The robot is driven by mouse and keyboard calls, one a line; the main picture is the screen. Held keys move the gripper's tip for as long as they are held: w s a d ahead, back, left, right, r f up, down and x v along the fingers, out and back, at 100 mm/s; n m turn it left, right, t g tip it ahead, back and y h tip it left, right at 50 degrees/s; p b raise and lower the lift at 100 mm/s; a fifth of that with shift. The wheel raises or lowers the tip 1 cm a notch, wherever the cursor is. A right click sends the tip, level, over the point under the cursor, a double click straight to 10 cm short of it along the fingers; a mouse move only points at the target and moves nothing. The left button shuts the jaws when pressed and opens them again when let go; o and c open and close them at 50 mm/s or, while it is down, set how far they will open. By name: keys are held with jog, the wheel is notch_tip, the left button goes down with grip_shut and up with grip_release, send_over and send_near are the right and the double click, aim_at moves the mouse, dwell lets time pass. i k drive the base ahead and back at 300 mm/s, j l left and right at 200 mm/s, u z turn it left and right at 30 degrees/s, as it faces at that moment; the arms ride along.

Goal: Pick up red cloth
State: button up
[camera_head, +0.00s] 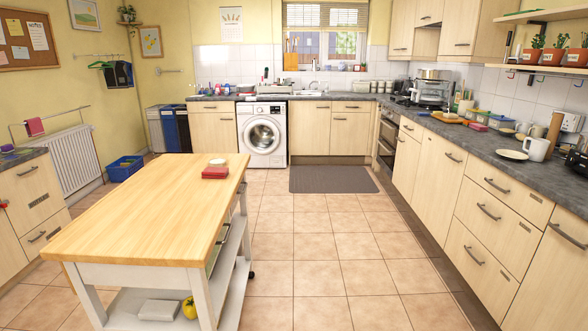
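A red cloth (34,127) hangs over a rail above the white radiator at the left wall. A second red thing (215,173), flat and block-like, lies near the far right corner of the wooden island top. It may be a folded cloth, but it is too small to tell. My gripper is not in view.
The wooden island (150,205) stands at centre left, with a small pale dish (218,161) on top. A yellow thing (189,307) sits on its lower shelf. A radiator (75,160) and blue crate (125,168) are at left. Tiled floor right of the island is clear.

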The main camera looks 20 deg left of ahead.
aim_at(209, 172)
jog(key=i+u, duration=0.2)
jog(key=i, duration=0.3)
jog(key=i+l+u, duration=0.1)
jog(key=i+u, duration=0.15)
jog(key=i, duration=0.25)
jog(key=i+l+u, duration=0.2)
jog(key=i, duration=0.3)
jog(key=i+l+u, duration=0.2)
jog(key=i, duration=0.25)
jog(key=i+u, duration=0.4)
jog(key=i+l+u, duration=0.2)
jog(key=u, duration=0.25)
jog(key=i+l+u, duration=0.55)
jog(key=u, duration=0.3)
jog(key=i+l+u, duration=0.15)
jog(key=l+u, duration=0.25)
